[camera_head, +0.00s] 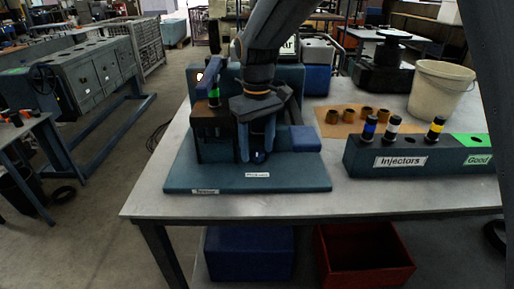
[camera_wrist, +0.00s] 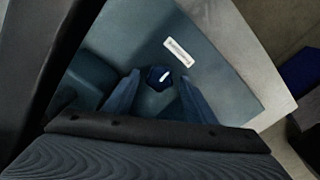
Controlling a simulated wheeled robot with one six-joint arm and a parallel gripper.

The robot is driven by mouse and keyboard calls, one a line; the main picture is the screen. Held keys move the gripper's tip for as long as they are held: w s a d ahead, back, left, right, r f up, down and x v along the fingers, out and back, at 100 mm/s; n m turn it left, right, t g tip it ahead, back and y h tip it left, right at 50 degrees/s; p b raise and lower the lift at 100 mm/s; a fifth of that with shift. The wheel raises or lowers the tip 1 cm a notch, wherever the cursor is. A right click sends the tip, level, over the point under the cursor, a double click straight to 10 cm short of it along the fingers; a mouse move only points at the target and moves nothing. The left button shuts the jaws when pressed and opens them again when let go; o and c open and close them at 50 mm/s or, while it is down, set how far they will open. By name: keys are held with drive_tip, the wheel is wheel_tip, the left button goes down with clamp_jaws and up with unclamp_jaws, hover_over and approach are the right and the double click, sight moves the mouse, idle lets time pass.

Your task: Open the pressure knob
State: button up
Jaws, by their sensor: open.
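The pressure knob (camera_wrist: 158,77) is a small dark blue, many-sided knob with a white pointer mark, on the teal base of the test stand. In the wrist view it lies between the two fingers of my gripper (camera_wrist: 158,92), with gaps at both sides. In the head view the knob (camera_head: 259,157) shows at the lower end of my gripper (camera_head: 257,150), just behind the "Pressure" label (camera_head: 257,175). My gripper points down and is open around the knob. Whether a finger touches it is hard to tell.
A blue block (camera_head: 305,139) is to the right. Farther right are an injector rack (camera_head: 360,160), brown cups (camera_head: 367,113) and a white bucket (camera_head: 440,88). The table front is clear.

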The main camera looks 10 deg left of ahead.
drive_tip(key=shift+f, duration=0.65)
drive_tip(key=c, duration=1)
drive_tip(key=shift+c, duration=0.2)
